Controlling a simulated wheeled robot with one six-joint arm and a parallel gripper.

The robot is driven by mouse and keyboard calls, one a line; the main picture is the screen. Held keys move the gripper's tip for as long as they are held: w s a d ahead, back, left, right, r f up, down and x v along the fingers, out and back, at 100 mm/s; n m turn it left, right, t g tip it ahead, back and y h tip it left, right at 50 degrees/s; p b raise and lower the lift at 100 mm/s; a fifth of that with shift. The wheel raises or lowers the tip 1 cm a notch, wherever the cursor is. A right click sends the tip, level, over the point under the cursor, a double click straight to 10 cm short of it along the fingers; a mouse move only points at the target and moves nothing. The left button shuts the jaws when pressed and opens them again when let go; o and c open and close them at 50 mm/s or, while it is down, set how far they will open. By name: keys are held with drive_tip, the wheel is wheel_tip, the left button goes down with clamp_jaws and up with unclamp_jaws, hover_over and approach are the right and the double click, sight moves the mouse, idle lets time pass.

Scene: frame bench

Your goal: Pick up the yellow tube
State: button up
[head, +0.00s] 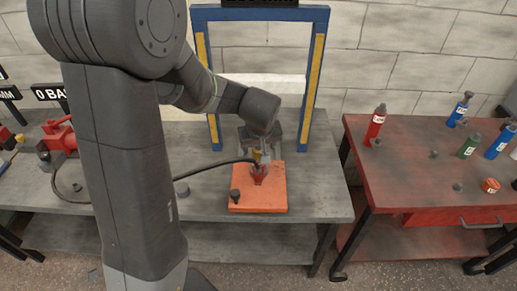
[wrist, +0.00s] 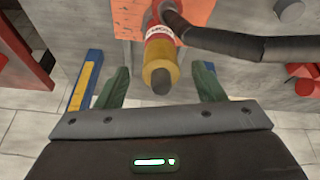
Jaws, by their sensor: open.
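The yellow tube (wrist: 160,62) shows in the wrist view as a yellow section with a dark round tip, joined to a red part with a white label. In the head view its yellow part (head: 257,155) shows small above the red part, over an orange plate (head: 262,202). My gripper (wrist: 160,84) is open, with one green finger on each side of the tube's tip; gaps show on both sides. In the head view my gripper (head: 263,152) is over the plate's back part and partly hides the tube.
A black hose (head: 215,167) runs from the red part across the grey bench (head: 325,200). A blue frame (head: 318,70) with yellow strips stands behind the plate. A dark knob (head: 235,195) sits on the plate. A red table (head: 400,180) with several bottles stands at right.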

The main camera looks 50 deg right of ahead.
sight(259, 150)
drive_tip(key=shift+p+x, duration=0.3)
drive_tip(key=shift+x, duration=1.6)
drive_tip(key=shift+w, duration=0.1)
drive_tip(key=c, duration=1.2)
